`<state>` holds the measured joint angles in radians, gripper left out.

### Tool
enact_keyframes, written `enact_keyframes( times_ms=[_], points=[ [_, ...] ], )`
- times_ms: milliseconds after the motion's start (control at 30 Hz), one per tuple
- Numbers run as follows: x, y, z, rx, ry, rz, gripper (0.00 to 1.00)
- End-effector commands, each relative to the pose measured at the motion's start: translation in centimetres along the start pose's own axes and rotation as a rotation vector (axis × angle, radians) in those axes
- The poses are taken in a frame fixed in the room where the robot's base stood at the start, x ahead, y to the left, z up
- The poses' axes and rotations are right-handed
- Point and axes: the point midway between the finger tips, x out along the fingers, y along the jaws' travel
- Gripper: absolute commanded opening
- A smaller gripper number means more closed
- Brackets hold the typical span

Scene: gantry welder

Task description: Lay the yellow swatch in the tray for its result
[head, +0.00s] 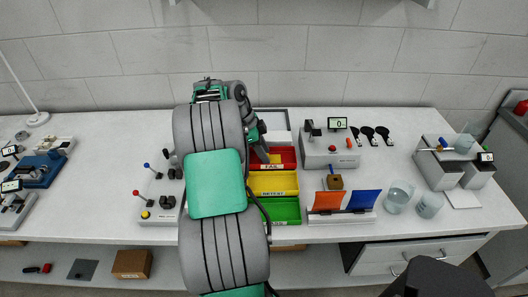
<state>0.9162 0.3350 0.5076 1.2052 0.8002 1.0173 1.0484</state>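Three trays stand in a column just right of my arm: a red one marked FAIL (284,156), a yellow one marked RETEST (285,182) and a green one (287,210) whose label is too small to read surely. My arm covers their left side. An orange swatch (326,201) and a blue swatch (363,200) stand in a light rack (340,218) right of the green tray. I cannot make out a yellow swatch. My gripper (260,152) is partly hidden behind my arm, near the red tray's left end; its opening and any held thing are hidden.
A grey tester (325,155) with a display reading 0 stands right of the red tray, with black paddles (368,133) beside it. Clear beakers (398,196) and another device (455,165) stand farther right. Joystick boxes (158,207) stand left of my arm.

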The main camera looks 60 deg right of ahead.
Motion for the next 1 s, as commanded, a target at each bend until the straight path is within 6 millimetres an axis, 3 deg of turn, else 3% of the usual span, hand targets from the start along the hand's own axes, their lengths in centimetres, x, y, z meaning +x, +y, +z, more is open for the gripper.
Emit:
enact_keyframes(
  times_ms=[167, 300, 600, 733, 900, 1000],
  points=[
    [-0.5, 0.0, -0.2, 0.0, 0.0, -0.001, 0.39],
    [-2.3, -0.1, -0.4, -0.001, 0.0, -0.004, 0.39],
    [-10.6, -0.1, -0.5, 0.0, 0.0, -0.002, 0.39],
    [-12.7, -0.1, -0.5, -0.001, 0.0, -0.001, 0.39],
    [-13.3, 0.0, -0.4, -0.006, -0.001, -0.001, 0.39],
    [-15.1, 0.5, 1.1, -0.118, -0.006, -0.041, 0.39]
  ],
)
